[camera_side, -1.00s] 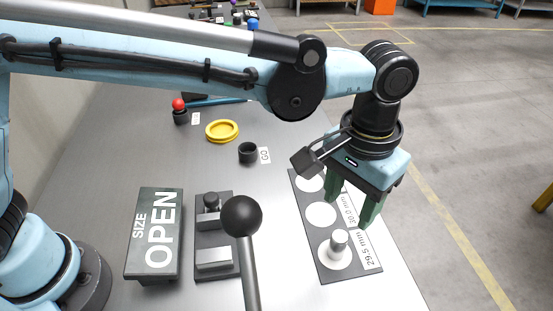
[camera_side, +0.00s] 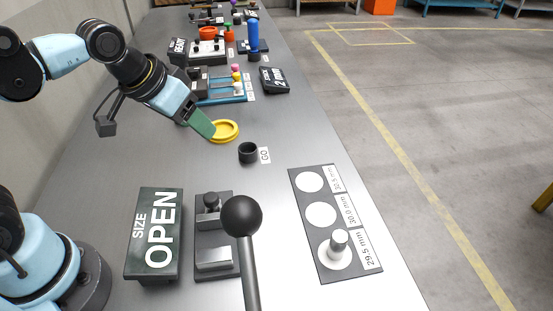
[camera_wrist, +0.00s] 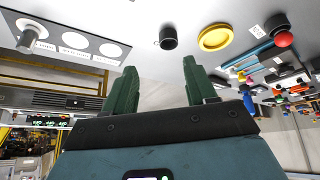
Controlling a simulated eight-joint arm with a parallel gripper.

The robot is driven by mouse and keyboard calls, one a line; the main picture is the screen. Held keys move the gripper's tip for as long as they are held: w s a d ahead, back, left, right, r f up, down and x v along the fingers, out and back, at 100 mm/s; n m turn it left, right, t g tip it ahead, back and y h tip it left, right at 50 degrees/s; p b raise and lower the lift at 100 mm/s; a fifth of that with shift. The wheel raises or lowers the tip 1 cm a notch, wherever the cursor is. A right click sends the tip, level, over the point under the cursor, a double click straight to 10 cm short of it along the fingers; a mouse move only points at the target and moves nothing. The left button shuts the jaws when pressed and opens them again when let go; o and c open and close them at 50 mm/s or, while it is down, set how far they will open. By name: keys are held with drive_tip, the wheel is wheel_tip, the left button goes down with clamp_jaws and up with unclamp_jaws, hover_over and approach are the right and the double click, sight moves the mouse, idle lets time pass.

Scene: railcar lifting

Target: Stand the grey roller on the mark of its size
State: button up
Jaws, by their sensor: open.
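The grey roller (camera_side: 338,242) stands upright on the white circle labelled 29.5 mm, at the near end of the dark mark board (camera_side: 350,274). The 30.0 mm circle (camera_side: 320,214) and the farthest circle (camera_side: 310,182) are bare. The roller also shows at the upper left of the wrist view (camera_wrist: 29,37). My gripper (camera_side: 207,130) is away from the roller, up and left of it in the side view, close to the yellow ring. In the wrist view my gripper (camera_wrist: 162,78) has its green fingers apart with nothing between them.
A sign (camera_side: 155,235) reads SIZE OPEN, beside a dark gauge fixture (camera_side: 214,262). A black ball-topped lever (camera_side: 242,216) rises in front. A yellow ring (camera_side: 226,130) and a black cup (camera_side: 248,152) marked GO lie mid-table. Several other fixtures crowd the far end.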

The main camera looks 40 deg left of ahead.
drive_tip(key=shift+n+t+y, duration=0.3)
drive_tip(key=shift+t+y, duration=0.1)
drive_tip(key=shift+t, duration=0.2)
drive_tip(key=a, duration=0.1)
drive_tip(key=s+a+f, duration=0.2)
drive_tip(key=a, duration=0.1)
drive_tip(key=shift+s+a, duration=0.1)
drive_tip(key=shift+s, duration=0.15)
idle(0.5)
